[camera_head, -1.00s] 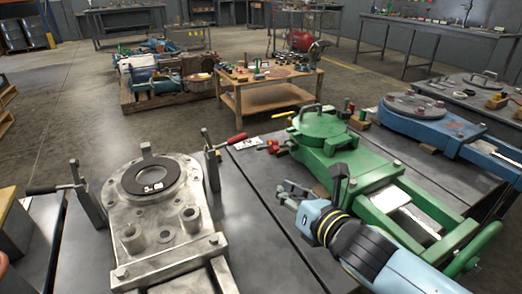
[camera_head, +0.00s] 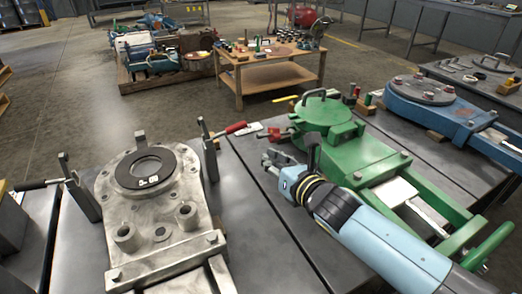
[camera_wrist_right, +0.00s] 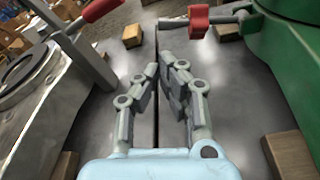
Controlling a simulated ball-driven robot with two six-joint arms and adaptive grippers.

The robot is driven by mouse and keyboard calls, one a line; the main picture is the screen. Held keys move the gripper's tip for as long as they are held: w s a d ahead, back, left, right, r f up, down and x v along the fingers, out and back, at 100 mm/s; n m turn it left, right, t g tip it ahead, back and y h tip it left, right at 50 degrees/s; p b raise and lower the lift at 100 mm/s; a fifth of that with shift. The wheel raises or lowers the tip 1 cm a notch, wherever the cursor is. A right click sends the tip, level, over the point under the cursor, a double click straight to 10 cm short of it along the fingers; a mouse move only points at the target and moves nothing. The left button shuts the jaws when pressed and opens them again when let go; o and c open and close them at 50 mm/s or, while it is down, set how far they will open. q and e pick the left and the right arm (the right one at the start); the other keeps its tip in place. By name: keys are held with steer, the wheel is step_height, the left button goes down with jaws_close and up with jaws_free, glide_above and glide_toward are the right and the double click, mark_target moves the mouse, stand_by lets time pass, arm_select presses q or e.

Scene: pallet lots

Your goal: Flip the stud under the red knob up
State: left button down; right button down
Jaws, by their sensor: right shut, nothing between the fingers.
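A red knob (camera_head: 278,134) sits on a stud (camera_head: 291,132) that lies out level to the left of the green fixture (camera_head: 330,143). In the right wrist view the red knob (camera_wrist_right: 198,18) is at the top, with the stud (camera_wrist_right: 228,18) running right to the green body. My right gripper (camera_head: 273,160) is shut and empty over the table, on the near side of the knob and apart from it. Its fingers (camera_wrist_right: 166,75) point toward the knob from below in the wrist view. My left gripper is not in view.
A grey metal fixture (camera_head: 150,203) stands left, with an upright post and a red-handled lever (camera_head: 235,127) near my right gripper. Wooden blocks (camera_wrist_right: 132,36) lie on the table by the knob.

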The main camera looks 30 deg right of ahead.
mark_target(275, 134)
steer(key=x, duration=0.4)
steer(key=shift+w+f, duration=0.1)
steer(key=shift+w, duration=0.3)
arm_select(q)
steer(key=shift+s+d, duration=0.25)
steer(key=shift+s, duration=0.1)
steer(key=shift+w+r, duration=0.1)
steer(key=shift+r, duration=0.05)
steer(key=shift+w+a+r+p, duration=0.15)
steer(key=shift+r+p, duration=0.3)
steer(key=shift+p, duration=0.1)
arm_select(e)
steer(key=shift+r+m, duration=0.35)
steer(key=shift+m, duration=0.15)
